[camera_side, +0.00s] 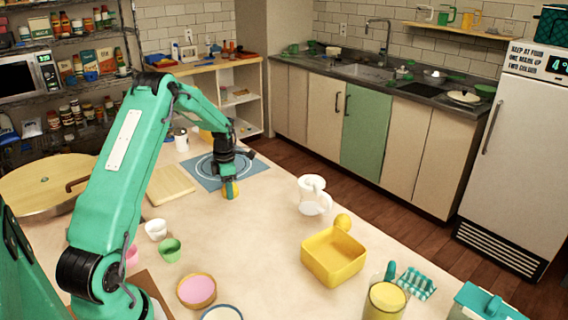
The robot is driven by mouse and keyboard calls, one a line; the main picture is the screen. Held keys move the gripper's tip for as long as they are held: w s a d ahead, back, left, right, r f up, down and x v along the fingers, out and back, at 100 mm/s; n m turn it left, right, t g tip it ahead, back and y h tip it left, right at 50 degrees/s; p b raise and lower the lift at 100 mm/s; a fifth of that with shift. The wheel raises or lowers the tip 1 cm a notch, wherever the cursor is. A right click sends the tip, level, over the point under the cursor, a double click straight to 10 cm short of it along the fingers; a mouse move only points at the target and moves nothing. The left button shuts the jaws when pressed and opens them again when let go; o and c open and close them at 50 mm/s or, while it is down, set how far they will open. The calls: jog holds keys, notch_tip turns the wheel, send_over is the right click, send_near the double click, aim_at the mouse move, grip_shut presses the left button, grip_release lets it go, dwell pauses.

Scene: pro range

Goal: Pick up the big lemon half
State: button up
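My gripper (229,181) points down over the near right edge of a blue mat with a round ring pattern (203,181). A small rounded yellow thing, which looks like a lemon half (235,192), is at its fingertips, with a teal finger in front of part of it. I cannot tell whether the fingers are closed on it or only around it, or whether it touches the surface. A second rounded yellow thing (342,222) is at the back corner of a yellow square dish; I cannot tell whether it is a lemon piece or part of the dish.
A white pitcher (313,196) and the yellow square dish (333,257) stand to the right. A wooden board (170,186) lies left of the mat. Small white (156,229) and green (170,250) cups and a pink bowl (197,291) are nearer. The counter's middle is clear.

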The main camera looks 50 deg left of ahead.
jog(key=shift+r, duration=0.1)
jog(key=shift+r, duration=0.5)
notch_tip(320, 180, up, 3)
jog(key=shift+r, duration=0.15)
jog(key=d+r, duration=0.2)
jog(key=d, duration=0.2)
jog(key=d+r, duration=0.2)
jog(key=d, duration=0.1)
jog(key=w+d+r, duration=0.1)
jog(key=d+r, duration=0.1)
jog(key=d, duration=0.2)
jog(key=shift+w+d+r, duration=0.1)
jog(key=shift+d+r, duration=0.15)
jog(key=shift+d, duration=0.1)
jog(key=shift+w+d+r, duration=1.1)
jog(key=shift+w+d, duration=0.7)
jog(key=shift+w, duration=0.5)
jog(key=shift+w+d+r, duration=1.1)
jog(key=shift+w+d, duration=0.7)
jog(key=shift+w, duration=0.55)
jog(key=shift+w+d+r, duration=1.1)
jog(key=shift+w+d, duration=0.7)
jog(key=shift+w, duration=0.5)
jog(key=shift+f, duration=0.15)
